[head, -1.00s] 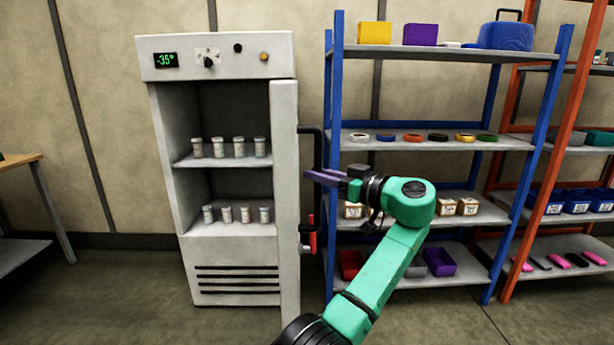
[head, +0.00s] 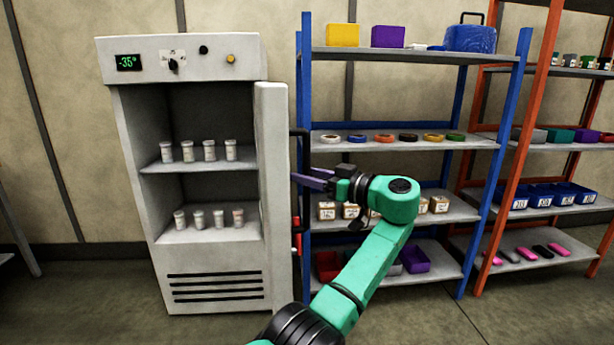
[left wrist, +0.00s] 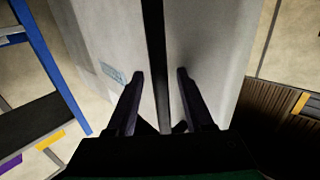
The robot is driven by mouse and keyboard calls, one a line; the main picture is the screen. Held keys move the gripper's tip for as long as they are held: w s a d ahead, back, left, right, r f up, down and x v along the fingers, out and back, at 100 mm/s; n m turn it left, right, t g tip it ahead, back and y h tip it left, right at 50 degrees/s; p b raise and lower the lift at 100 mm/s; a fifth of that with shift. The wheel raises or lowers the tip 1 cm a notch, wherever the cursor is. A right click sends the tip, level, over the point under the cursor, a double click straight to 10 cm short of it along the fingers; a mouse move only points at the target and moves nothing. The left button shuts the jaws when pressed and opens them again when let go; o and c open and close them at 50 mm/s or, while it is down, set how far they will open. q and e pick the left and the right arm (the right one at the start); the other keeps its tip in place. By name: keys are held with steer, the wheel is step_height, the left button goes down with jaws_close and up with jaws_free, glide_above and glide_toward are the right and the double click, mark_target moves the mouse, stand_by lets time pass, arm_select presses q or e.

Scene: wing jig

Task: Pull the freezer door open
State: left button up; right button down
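The freezer (head: 182,58) stands at the left of the head view. Its door (head: 275,200) is swung wide open, edge-on to me, with shelves of white jars showing inside. A long black handle (head: 306,155) runs down the door's right side, with a red part (head: 297,237) low on it. My left gripper (head: 306,180) is at the handle's mid height. In the left wrist view, the gripper's two fingers (left wrist: 160,75) are apart, with the black handle (left wrist: 154,30) running between them and no clear contact. My right gripper is out of view.
A blue-framed shelf rack (head: 512,120) with boxes, tape rolls and cartons stands right of the door, close behind my left arm. An orange-framed rack (head: 530,125) is farther right. The floor (head: 90,310) before the freezer's left side is clear.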

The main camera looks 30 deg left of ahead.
arm_select(q)
steer(key=s+d, duration=0.1)
steer(key=d, duration=1.3)
steer(key=shift+d, duration=0.3)
steer(key=shift+s, duration=0.1)
